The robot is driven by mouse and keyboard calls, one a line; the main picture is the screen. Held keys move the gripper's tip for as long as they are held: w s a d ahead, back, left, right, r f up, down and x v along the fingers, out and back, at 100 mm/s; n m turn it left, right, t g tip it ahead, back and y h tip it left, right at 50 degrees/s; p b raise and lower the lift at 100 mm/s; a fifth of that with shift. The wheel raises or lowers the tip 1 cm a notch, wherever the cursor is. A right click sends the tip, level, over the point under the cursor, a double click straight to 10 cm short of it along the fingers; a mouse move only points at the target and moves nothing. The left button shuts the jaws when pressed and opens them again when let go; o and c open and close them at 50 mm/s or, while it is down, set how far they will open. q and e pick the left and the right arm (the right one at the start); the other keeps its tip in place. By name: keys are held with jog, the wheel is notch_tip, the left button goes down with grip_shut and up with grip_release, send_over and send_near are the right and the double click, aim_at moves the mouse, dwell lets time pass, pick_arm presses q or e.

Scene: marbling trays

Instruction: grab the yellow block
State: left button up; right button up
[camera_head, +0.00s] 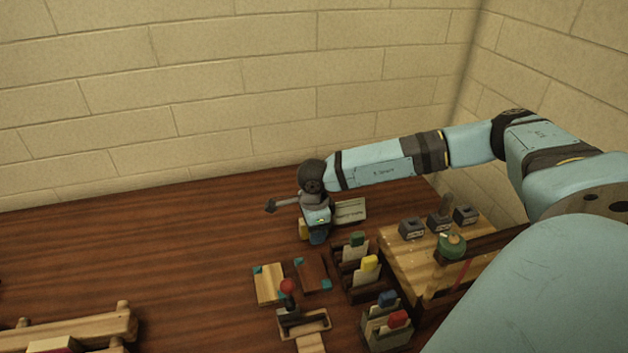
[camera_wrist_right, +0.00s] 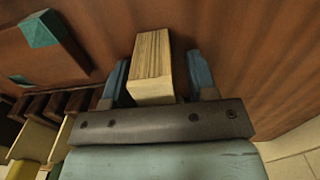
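A yellow block (camera_head: 303,229) with a wood-like grain stands on the brown table, partly hidden behind my right gripper (camera_head: 318,237) in the head view. In the right wrist view the yellow block (camera_wrist_right: 152,68) sits between the two blue fingers of my right gripper (camera_wrist_right: 158,80). The fingers are apart, one on each side of it, with a visible gap at the right finger. My left gripper is not in view.
A small sign (camera_head: 350,212) stands right of the gripper. Dark racks (camera_head: 362,290) hold cards with coloured tops. A joystick-like stand (camera_head: 302,322) and flat panels (camera_head: 269,284) lie nearer. A light wooden board (camera_head: 408,262) carries several dark blocks. The table's left is mostly clear.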

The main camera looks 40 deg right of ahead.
jog(key=c, duration=0.8)
jog(key=shift+c, duration=0.2)
